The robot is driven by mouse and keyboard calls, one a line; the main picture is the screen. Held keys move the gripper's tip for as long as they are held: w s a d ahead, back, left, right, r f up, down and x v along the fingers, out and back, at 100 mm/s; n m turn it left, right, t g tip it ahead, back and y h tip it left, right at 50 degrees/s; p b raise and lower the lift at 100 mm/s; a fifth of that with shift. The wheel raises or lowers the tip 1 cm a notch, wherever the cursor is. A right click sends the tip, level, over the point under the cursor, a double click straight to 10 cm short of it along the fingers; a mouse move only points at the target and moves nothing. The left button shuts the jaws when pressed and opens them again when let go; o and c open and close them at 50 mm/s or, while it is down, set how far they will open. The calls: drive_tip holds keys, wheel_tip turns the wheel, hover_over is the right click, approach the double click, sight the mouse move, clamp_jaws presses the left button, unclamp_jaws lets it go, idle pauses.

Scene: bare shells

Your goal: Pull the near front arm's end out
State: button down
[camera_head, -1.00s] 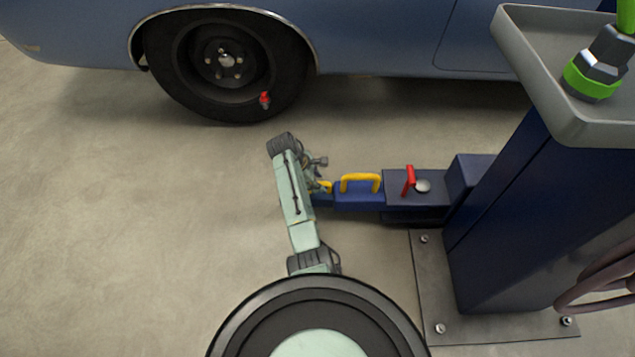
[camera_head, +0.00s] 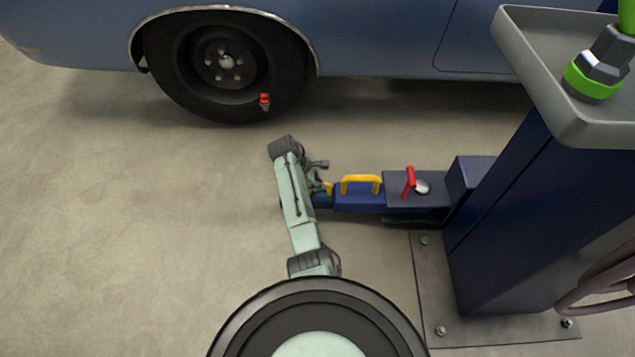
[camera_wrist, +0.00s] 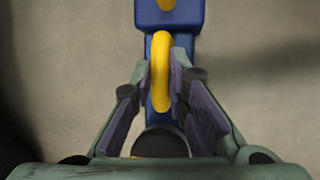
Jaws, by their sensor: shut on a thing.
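The lift's front arm is dark blue and runs left from the blue post (camera_head: 500,215). Its narrow end section (camera_head: 322,200) lies partly behind my arm in the head view. A yellow loop handle stands on this end, mostly hidden in the head view but clear in the wrist view (camera_wrist: 160,72). My gripper (camera_wrist: 162,68) has its fingers on either side of this handle and is shut on it. A dark round pad (camera_wrist: 160,142) shows below the handle in the wrist view. A second yellow handle (camera_head: 360,182) stands on the wider section behind.
A red lever (camera_head: 409,182) and a round silver knob (camera_head: 422,187) sit on the arm's base section. A blue car (camera_head: 380,35) with a black wheel (camera_head: 226,65) stands behind. A grey tray (camera_head: 545,75) juts from the post. Floor (camera_head: 130,200) at left is clear.

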idle(0.5)
drive_tip(key=a+b, duration=0.1)
drive_tip(key=a, duration=1.3)
drive_tip(key=shift+a, duration=0.3)
drive_tip(key=c, duration=1.8)
unclamp_jaws()
drive_tip(key=shift+a, duration=0.15)
drive_tip(key=shift+c, duration=0.2)
drive_tip(key=shift+o, duration=1.4)
drive_tip(key=v, duration=1.2)
drive_tip(key=shift+r, duration=0.1)
